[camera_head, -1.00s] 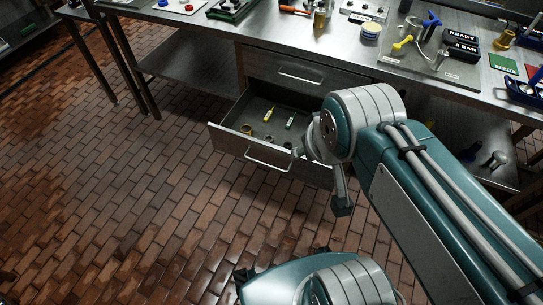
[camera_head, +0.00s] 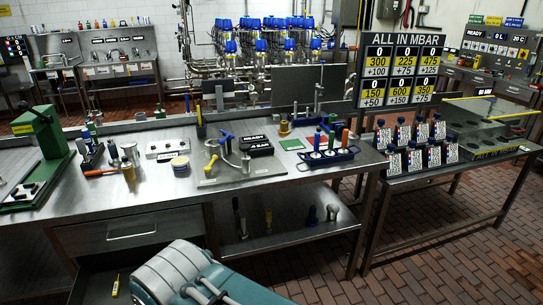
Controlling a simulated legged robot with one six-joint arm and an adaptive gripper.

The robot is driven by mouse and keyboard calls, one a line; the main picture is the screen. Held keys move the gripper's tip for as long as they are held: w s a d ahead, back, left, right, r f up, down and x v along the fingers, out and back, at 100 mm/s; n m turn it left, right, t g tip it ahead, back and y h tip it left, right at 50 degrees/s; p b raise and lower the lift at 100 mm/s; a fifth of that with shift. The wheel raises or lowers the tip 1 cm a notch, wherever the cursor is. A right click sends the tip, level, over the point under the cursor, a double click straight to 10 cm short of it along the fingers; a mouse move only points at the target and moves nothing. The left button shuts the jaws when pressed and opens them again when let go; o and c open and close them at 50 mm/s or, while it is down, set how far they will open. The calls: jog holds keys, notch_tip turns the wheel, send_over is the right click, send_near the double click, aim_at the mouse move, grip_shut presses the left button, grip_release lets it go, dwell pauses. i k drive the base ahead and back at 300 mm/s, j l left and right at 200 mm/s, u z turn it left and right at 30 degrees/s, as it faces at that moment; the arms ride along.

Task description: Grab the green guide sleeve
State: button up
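I cannot pick out a green guide sleeve for certain in this view. A green press-like device (camera_head: 40,132) stands at the bench's left end. Under the bench's left part is an open drawer, mostly cut off or hidden; a yellow item (camera_head: 116,285) shows in it. My teal arm rises at the bottom centre in front of the bench. My gripper is out of view, so its state is hidden.
A closed drawer (camera_head: 131,236) sits under the bench top. A lower shelf (camera_head: 285,236) holds several upright tools. A side table (camera_head: 440,171) holds several labelled bottles. Floor at lower right is clear.

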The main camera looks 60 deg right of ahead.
aim_at(331, 118)
jog(key=z, duration=2.3)
jog(key=i+l+u, duration=0.1)
jog(key=i+l, duration=0.2)
jog(key=i+l+u, duration=0.15)
jog(key=i+l, duration=0.15)
jog(key=i+l+u, duration=0.1)
jog(key=i+l, duration=0.3)
jog(key=i+l+u, duration=0.15)
jog(key=i+l, duration=0.2)
jog(key=i+l+u, duration=0.1)
jog(key=i+l, duration=0.2)
jog(key=l, duration=0.15)
jog(key=i+l+u, duration=0.15)
jog(key=l, duration=0.3)
jog(key=i+l+u, duration=0.1)
jog(key=i+l, duration=0.25)
jog(key=i+l+u, duration=0.15)
jog(key=l, duration=0.45)
jog(key=i, duration=0.1)
